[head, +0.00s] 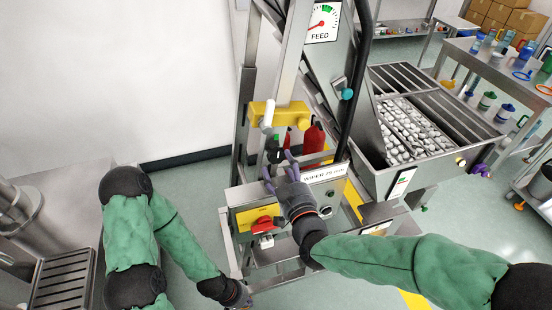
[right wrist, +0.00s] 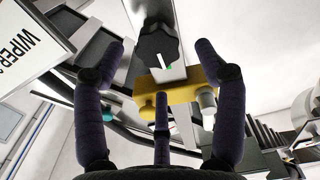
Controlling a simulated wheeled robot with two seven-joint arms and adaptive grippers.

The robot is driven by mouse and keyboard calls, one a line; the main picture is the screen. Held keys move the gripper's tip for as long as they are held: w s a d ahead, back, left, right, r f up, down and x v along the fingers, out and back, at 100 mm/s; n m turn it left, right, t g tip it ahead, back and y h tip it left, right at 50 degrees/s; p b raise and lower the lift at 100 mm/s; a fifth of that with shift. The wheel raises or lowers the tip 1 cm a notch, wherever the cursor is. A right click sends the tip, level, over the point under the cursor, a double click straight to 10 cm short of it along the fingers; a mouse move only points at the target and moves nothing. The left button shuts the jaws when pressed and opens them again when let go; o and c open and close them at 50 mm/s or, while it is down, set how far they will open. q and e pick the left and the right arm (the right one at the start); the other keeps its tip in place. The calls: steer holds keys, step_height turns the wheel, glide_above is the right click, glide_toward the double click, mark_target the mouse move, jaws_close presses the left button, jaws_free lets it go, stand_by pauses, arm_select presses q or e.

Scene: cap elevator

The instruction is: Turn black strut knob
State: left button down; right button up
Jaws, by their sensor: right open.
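The black strut knob (right wrist: 158,44) shows in the right wrist view at the top middle. It is scalloped, with a white and green mark on its face, and sits on a grey metal strut. My right gripper (head: 279,166) is open, with its dark purple fingers spread. In the right wrist view, two fingertips lie left and right of the knob and a third lies below it. They look apart from it, though the remaining depth is hard to judge. In the head view I cannot clearly pick out the knob near the fingers. My left gripper (head: 240,296) is low at the bottom edge, its fingers unclear.
A yellow block (head: 291,113) with a white-grey handle is close beyond the right fingers. A red mushroom button (head: 264,224) is on the panel below. The WIPER label plate (head: 325,174) is just right of the hand. A hopper of caps (head: 416,132) stands further right.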

mark_target(278, 157)
steer(key=shift+b+x, duration=0.4)
steer(key=shift+x, duration=1.9)
steer(key=shift+r, duration=0.1)
steer(key=c, duration=1.1)
steer(key=shift+c, duration=0.2)
